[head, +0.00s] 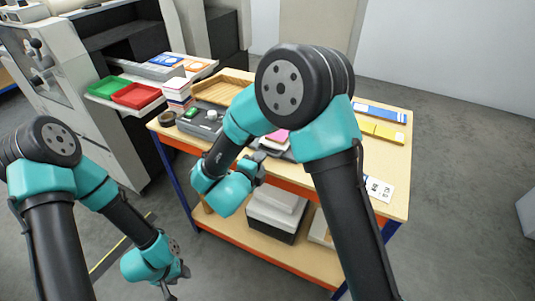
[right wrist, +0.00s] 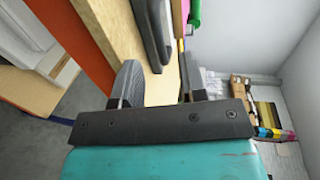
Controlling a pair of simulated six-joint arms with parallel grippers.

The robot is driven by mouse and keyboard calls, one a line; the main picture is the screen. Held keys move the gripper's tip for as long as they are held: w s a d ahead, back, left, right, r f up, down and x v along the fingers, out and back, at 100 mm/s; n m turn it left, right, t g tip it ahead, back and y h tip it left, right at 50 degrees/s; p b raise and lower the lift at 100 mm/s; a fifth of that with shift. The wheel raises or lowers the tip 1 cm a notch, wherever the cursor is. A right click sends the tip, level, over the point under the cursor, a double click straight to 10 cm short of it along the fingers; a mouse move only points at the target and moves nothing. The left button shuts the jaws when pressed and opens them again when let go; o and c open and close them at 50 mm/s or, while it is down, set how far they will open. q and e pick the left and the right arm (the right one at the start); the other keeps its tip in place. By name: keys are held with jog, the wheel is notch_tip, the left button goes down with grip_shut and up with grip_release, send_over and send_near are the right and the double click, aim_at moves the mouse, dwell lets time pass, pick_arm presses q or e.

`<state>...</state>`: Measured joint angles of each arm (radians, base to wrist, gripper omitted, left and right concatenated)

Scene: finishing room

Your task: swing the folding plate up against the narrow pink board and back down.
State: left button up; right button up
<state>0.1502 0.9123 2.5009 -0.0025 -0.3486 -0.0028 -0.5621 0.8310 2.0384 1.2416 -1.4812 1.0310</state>
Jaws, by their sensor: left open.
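A narrow pink board (head: 278,136) shows in the head view near the table's middle, partly covered by my right arm. A grey part (head: 284,154) lies just below it; I cannot tell whether this is the folding plate. In the right wrist view a dark grey rounded part (right wrist: 151,32) lies on the wooden top, with a pink edge (right wrist: 185,14) beside it. My right gripper (head: 262,168) is at the table's front edge, its fingers apart and empty in the right wrist view (right wrist: 158,80), short of the grey part. My left gripper (head: 174,289) is open and empty, low in front of the table.
A grey control box (head: 204,121) with a green button stands at the table's left. A wooden tray (head: 232,84) lies behind it. Blue (head: 381,112) and yellow (head: 381,131) strips and a printed sheet (head: 379,188) lie at right. Boxes stand on the lower shelf.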

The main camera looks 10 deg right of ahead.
jog(key=x, duration=0.6)
jog(key=shift+w, duration=0.15)
grip_shut()
dwell(0.4)
